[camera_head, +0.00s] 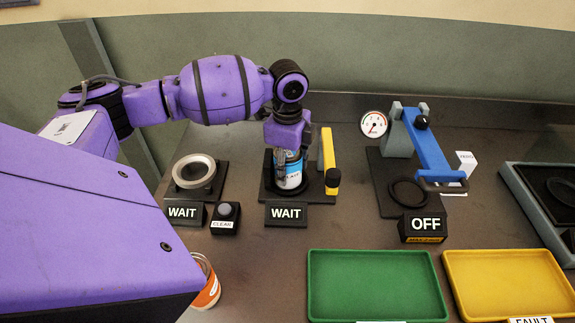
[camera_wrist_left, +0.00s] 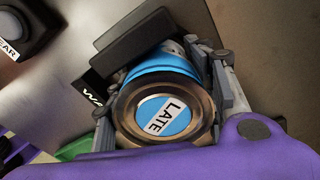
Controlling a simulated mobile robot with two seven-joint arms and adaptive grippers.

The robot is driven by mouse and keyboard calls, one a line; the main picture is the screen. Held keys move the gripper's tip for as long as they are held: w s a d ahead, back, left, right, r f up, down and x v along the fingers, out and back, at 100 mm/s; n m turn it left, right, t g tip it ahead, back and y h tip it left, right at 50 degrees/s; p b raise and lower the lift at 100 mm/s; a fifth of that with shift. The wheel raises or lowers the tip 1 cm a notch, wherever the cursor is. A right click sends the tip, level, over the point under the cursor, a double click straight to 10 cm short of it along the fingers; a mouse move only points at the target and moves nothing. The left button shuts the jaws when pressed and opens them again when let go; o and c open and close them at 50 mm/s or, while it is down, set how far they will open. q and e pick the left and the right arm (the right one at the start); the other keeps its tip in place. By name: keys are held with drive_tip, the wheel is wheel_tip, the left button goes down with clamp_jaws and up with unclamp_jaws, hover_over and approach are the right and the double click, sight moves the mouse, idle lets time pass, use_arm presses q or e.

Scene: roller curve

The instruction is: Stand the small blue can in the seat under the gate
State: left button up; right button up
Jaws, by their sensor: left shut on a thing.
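The small blue can (camera_head: 291,175) stands upright at the middle station, a dark base (camera_head: 318,190) with a WAIT sign. My left gripper (camera_head: 290,156) is shut on it from above, its fingers on either side. In the left wrist view the can's round top (camera_wrist_left: 165,116) faces the camera, with a blue disc and a LATE label. I cannot tell whether its bottom rests on the base. A blue hinged arm (camera_head: 428,145), perhaps the gate, slants above a station with a dark round seat (camera_head: 408,193) and an OFF sign. That seat looks empty. My right gripper is not in view.
A yellow lever (camera_head: 328,155) stands just right of the can. Green (camera_head: 376,252) and yellow (camera_head: 500,254) trays lie in front. My arm partly hides an orange can (camera_head: 207,290).

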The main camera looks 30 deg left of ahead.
use_arm(q)
drive_tip(key=o, duration=1.2)
drive_tip(key=shift+o, duration=0.6)
drive_tip(key=o, duration=0.6)
drive_tip(key=shift+r, duration=0.1)
